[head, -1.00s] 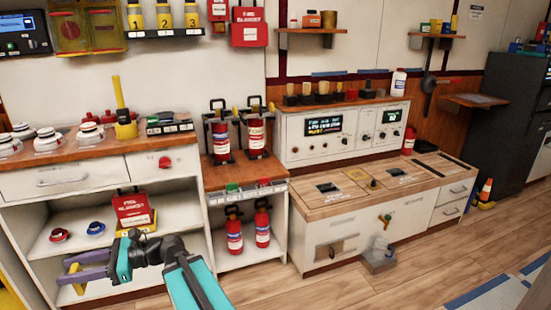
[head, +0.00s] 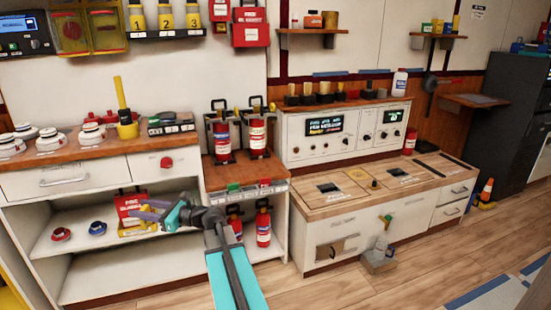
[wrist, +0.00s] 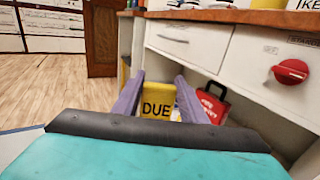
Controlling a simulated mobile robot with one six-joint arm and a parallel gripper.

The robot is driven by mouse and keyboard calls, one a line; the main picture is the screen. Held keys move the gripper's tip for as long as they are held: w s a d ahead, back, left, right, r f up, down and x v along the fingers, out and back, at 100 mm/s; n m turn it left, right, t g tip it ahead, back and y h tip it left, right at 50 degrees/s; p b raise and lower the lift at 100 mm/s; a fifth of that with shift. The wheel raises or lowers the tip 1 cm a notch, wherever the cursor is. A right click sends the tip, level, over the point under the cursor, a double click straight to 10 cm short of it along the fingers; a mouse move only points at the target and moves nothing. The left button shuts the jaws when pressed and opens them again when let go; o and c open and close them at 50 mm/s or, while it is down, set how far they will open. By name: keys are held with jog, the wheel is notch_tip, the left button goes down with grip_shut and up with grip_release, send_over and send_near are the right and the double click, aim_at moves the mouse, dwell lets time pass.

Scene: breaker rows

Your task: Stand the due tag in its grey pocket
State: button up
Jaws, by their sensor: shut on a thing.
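My gripper (head: 148,211) is in front of the left cabinet's open shelf, pointing left. Its purple fingers, also in the wrist view (wrist: 155,98), are shut on the yellow due tag (wrist: 157,104). The tag is upright between them, with "DUE" facing the wrist camera. In the head view I cannot separate the tag from the yellow behind the gripper. A grey strip of pockets (head: 250,193) runs along the front edge of the middle counter, with a green tag (head: 234,187) and a red tag (head: 265,182) standing in it. I cannot tell which pocket is empty.
A red case (head: 130,206) stands on the shelf behind my gripper; it also shows in the wrist view (wrist: 213,103). Two extinguishers (head: 222,140) stand above the strip, others below. The floor in front is clear.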

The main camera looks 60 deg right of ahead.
jog(key=d+m+t+h, duration=0.1)
jog(key=d+m+h, duration=0.3)
jog(key=d, duration=1)
jog(key=r+m+g+h+p, duration=0.1)
jog(key=m+g+h, duration=0.2)
jog(key=m+h, duration=0.8)
send_over(281, 175)
jog(key=s+a, duration=0.1)
jog(key=a, duration=0.1)
jog(key=n+h, duration=0.3)
jog(key=shift+s+a, duration=0.1)
jog(key=shift+a, duration=0.05)
jog(key=shift+a, duration=0.1)
jog(key=shift+f+b, duration=2.15)
jog(key=shift+f, duration=0.8)
jog(key=shift+s+f+b, duration=0.1)
jog(key=shift+f+b, duration=0.95)
jog(key=shift+f, duration=0.45)
jog(key=o, duration=1.1)
